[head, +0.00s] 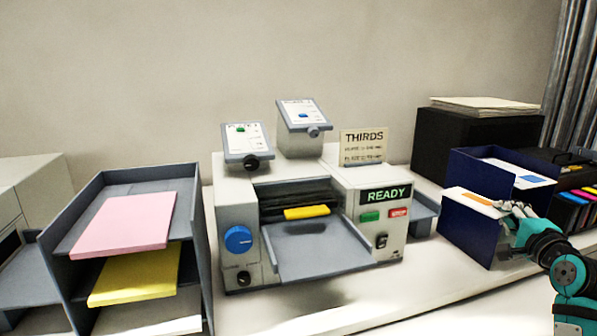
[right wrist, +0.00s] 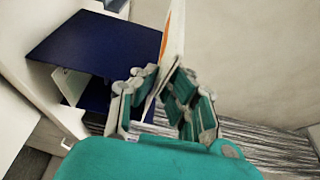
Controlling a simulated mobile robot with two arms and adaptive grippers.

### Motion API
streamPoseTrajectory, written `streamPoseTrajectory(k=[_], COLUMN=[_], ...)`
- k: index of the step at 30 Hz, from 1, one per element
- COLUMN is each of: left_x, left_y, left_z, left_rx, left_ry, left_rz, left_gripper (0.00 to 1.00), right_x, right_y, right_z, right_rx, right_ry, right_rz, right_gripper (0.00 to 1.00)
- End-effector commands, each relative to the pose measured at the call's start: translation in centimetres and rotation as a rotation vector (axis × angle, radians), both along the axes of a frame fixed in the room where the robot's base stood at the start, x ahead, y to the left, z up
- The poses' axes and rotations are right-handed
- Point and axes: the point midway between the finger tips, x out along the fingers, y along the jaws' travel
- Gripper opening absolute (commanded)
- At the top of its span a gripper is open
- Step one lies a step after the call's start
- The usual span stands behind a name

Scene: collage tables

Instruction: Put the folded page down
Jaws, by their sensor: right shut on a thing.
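The folded page (head: 470,197) is white with an orange mark. In the head view it appears at the front top of a dark blue tray (head: 466,232); I cannot tell whether they touch. My right gripper (head: 513,214) is at the page's right end, shut on it. In the right wrist view the page (right wrist: 174,35) stands edge-on between the fingers of the right gripper (right wrist: 166,88), beside the dark blue tray (right wrist: 75,42). Its gripped end is partly hidden by the fingers. My left gripper is not in view.
Another white sheet with a blue mark (head: 532,179) lies in the dark blue tray's rear part. A folding machine (head: 337,205) stands mid-table, its display reading READY. Grey trays with pink (head: 122,225) and yellow (head: 135,274) paper stand left. Colored cartridges (head: 577,202) stand right.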

Motion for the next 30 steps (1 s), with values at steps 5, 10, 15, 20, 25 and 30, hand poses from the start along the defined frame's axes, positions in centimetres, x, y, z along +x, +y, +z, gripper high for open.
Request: streamPoseTrajectory(k=[5,10,15,20,25,30], left_x=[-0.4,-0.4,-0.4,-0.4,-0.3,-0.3], left_y=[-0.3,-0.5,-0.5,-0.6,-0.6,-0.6], left_z=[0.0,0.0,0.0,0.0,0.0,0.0], left_rx=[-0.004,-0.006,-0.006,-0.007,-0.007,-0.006], left_ry=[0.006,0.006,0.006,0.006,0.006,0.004], left_rz=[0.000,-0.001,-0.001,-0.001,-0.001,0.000], left_gripper=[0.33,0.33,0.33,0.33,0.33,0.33], right_x=[-1.8,-5.9,-12.2,-19.0,-24.8,-27.9], right_y=[6.7,13.1,19.2,23.4,25.4,25.8], right_z=[-8.4,-15.0,-20.0,-22.1,-22.0,-21.2], right_rx=[0.006,0.005,0.007,0.009,0.006,0.002], right_ry=[0.011,0.009,0.008,0.006,0.004,0.002], right_rz=[0.071,0.137,0.184,0.181,0.135,0.090], right_gripper=[0.00,0.00,0.00,0.00,0.00,0.00])
